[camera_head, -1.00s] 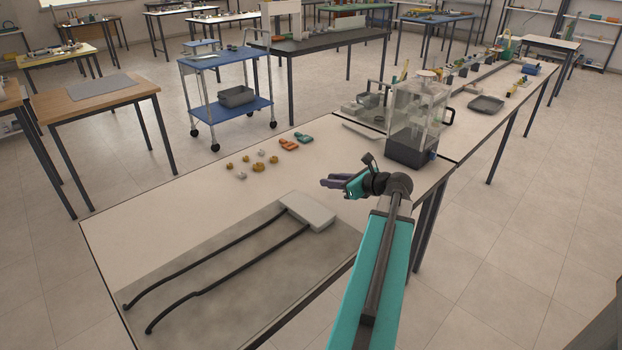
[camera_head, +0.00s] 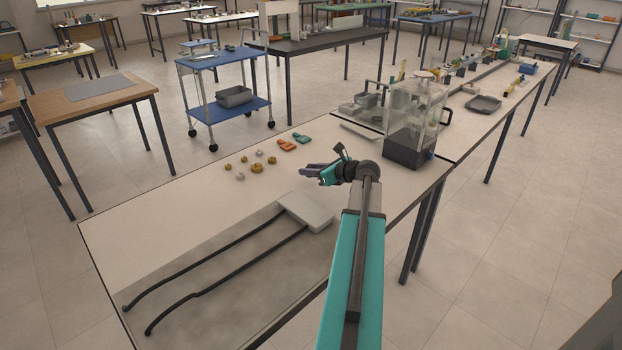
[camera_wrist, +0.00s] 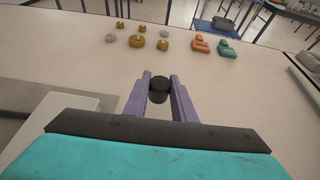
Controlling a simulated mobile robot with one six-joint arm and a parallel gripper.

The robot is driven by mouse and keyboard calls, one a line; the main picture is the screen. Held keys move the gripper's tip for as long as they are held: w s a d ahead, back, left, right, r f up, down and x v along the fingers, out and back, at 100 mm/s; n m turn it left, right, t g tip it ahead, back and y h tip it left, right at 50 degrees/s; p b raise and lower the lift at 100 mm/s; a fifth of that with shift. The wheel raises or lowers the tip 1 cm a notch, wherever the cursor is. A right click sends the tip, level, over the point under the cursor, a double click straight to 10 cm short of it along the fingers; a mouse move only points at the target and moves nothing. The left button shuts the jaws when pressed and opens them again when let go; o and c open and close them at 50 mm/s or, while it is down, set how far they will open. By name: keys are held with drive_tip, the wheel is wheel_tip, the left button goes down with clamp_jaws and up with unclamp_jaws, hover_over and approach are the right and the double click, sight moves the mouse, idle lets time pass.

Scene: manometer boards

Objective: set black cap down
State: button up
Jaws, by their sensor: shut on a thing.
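The black cap (camera_wrist: 159,84) shows in the wrist view between the purple fingertips of my gripper (camera_wrist: 160,80). My gripper is shut on it. In the head view my gripper (camera_head: 307,170) is over the table, to the right of the small brass and grey fittings and above the white block. The cap cannot be made out in the head view. A dark patch lies just below the cap in the wrist view; whether the cap touches the table cannot be told.
Several brass and grey fittings (camera_head: 257,168) and orange and teal clips (camera_head: 287,145) stand behind my gripper. A white block (camera_head: 306,211) with two black tubes lies in front. A clear tank (camera_head: 416,115) stands at right. The pale tabletop (camera_head: 170,210) has free room at left.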

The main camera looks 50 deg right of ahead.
sight(310, 184)
drive_tip(key=shift+f, duration=0.1)
drive_tip(key=shift+f, duration=1.65)
drive_tip(key=shift+f, duration=0.1)
drive_tip(key=o, duration=1)
drive_tip(key=shift+s, duration=0.2)
drive_tip(key=v, duration=1.1)
drive_tip(key=shift+s+r, duration=0.25)
drive_tip(key=shift+r, duration=0.1)
